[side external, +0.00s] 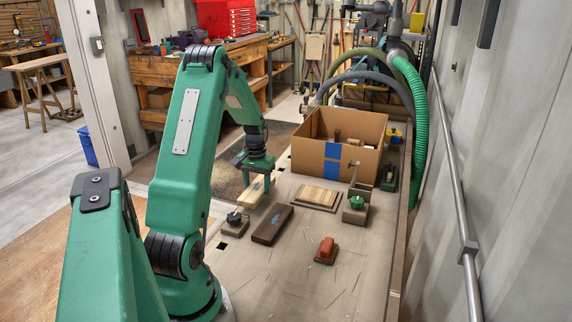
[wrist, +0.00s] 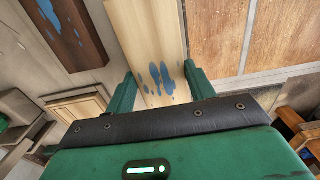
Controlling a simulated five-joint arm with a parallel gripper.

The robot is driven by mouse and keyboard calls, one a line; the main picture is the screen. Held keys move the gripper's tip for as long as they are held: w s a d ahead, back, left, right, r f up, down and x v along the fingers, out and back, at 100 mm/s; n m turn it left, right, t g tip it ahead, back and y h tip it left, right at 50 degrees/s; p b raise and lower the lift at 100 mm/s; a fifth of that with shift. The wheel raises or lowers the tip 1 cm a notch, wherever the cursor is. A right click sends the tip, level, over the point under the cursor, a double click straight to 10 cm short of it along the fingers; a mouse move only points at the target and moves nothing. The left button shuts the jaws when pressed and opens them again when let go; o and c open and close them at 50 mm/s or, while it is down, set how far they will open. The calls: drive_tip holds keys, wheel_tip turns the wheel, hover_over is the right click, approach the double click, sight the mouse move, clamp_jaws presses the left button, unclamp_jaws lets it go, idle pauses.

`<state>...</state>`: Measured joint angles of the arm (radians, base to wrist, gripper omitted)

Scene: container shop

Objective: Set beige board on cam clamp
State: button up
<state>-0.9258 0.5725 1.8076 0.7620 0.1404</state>
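The beige board (side external: 254,192) is a pale wooden plank with blue splotches that show in the wrist view (wrist: 150,40). My gripper (side external: 259,180) is above the left side of the workbench, its green fingers on both sides of the board, seemingly closed on its edges; the wrist view shows the fingers (wrist: 160,94) too. Whether the board clears the bench is hard to tell. Two fixtures could be the cam clamp: a dark-knobbed one on a brown base (side external: 236,224), in front of the board, and a green-topped block (side external: 356,209) at right. Neither carries a board.
A dark brown board (side external: 272,225) lies right of the beige board; its blue splotches show in the wrist view (wrist: 68,32). Pale stacked boards (side external: 316,196), an orange-topped block (side external: 326,250) and an open cardboard box (side external: 309,151) share the bench. The front bench area is mostly clear.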

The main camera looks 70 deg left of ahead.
sight(257, 187)
drive_tip(key=o, duration=0.4)
drive_tip(key=shift+o, duration=0.2)
drive_tip(key=shift+r, duration=0.1)
wheel_tip(257, 187, up, 13)
idle(0.5)
idle(0.5)
